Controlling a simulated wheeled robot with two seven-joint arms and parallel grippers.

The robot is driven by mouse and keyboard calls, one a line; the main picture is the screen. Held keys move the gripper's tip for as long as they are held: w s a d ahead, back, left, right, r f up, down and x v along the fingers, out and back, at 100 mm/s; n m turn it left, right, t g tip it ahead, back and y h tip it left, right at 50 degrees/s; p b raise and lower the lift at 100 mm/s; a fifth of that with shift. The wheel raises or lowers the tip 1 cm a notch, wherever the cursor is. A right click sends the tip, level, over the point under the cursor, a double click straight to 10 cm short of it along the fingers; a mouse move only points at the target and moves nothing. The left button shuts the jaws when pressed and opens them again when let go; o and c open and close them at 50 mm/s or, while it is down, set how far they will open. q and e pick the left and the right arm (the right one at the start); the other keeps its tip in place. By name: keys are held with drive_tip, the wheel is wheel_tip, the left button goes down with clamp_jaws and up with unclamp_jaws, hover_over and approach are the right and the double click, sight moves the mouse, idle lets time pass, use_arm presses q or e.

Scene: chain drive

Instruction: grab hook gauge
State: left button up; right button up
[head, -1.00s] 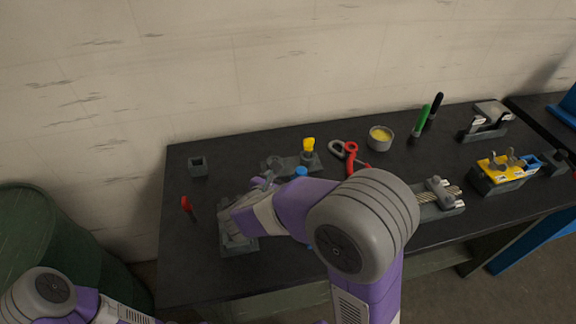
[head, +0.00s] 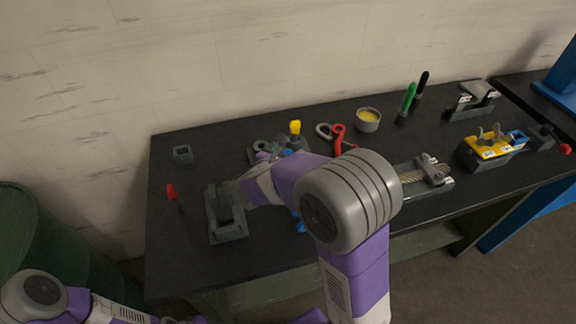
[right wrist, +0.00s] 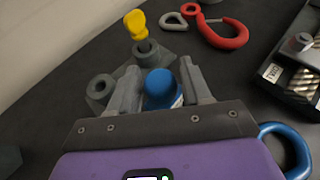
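No part is labelled as the hook gauge, and I cannot tell for certain which it is. A blue-topped cylinder (right wrist: 160,86) stands between the fingers of my right gripper (right wrist: 157,82); I see no clear grip on it. In the head view, the blue top (head: 286,152) shows partly beside my right wrist, which hides much of the gripper. A blue ring (right wrist: 285,148) lies right of the gripper, partly out of frame. A red hook (right wrist: 222,32) and a grey hook (right wrist: 180,18) lie beyond. My left arm is at the bottom left; its gripper is barely visible.
A yellow-topped peg (right wrist: 140,28) and grey block with a hole (right wrist: 100,88) stand close ahead of the right gripper. A grey fixture (head: 228,232), red-handled tool (head: 171,192) and yellow-filled cup (head: 368,120) are on the black table (head: 200,270). The front left is clear.

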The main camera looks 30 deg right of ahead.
clamp_jaws()
drive_tip(key=shift+r, duration=0.1)
